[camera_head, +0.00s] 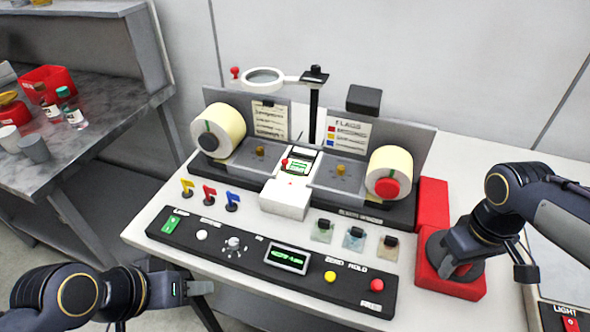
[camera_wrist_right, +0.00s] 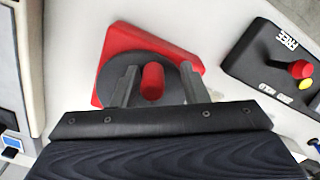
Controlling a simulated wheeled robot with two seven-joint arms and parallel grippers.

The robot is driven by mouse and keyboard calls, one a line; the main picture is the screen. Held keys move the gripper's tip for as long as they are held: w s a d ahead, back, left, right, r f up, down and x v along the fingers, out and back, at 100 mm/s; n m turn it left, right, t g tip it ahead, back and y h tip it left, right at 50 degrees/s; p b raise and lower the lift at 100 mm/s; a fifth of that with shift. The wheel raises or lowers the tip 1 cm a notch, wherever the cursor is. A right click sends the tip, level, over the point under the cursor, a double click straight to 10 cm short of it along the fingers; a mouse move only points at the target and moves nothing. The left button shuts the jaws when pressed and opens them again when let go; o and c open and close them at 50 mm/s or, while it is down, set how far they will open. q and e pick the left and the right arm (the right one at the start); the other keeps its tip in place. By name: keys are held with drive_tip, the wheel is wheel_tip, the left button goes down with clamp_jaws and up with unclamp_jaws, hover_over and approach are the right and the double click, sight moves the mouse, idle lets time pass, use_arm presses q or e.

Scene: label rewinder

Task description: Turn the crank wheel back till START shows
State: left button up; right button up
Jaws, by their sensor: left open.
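The crank wheel (camera_head: 437,244) is a dark disc on a red base (camera_head: 450,288) at the right end of the rewinder. In the right wrist view the wheel (camera_wrist_right: 108,82) carries an upright red knob (camera_wrist_right: 152,80). My right gripper (camera_wrist_right: 157,85) is over the wheel, its fingers on either side of the knob with gaps showing, so it looks open. My left gripper (camera_head: 203,288) is open and empty at the lower left, in front of the control panel. The panel display (camera_head: 287,258) shows green characters too small to read. A small screen (camera_head: 298,165) between the rolls also shows green.
A left label roll (camera_head: 222,130) and a right label roll (camera_head: 390,170) stand on the rewinder. The black control panel (camera_head: 240,245) runs along the front with buttons. Small flags (camera_head: 209,194) and clear blocks (camera_head: 354,237) stand behind it. A magnifier (camera_head: 264,79) overhangs the back.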

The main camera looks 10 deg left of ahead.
drive_tip(key=shift+d, duration=0.15)
drive_tip(key=shift+w+r+p, duration=0.15)
drive_tip(key=shift+r+p, duration=0.25)
drive_tip(key=shift+p, duration=0.05)
wheel_tip(320, 180, up, 8)
drive_tip(key=p, duration=0.7)
drive_tip(key=shift+r, duration=0.2)
drive_tip(key=shift+f, duration=0.1)
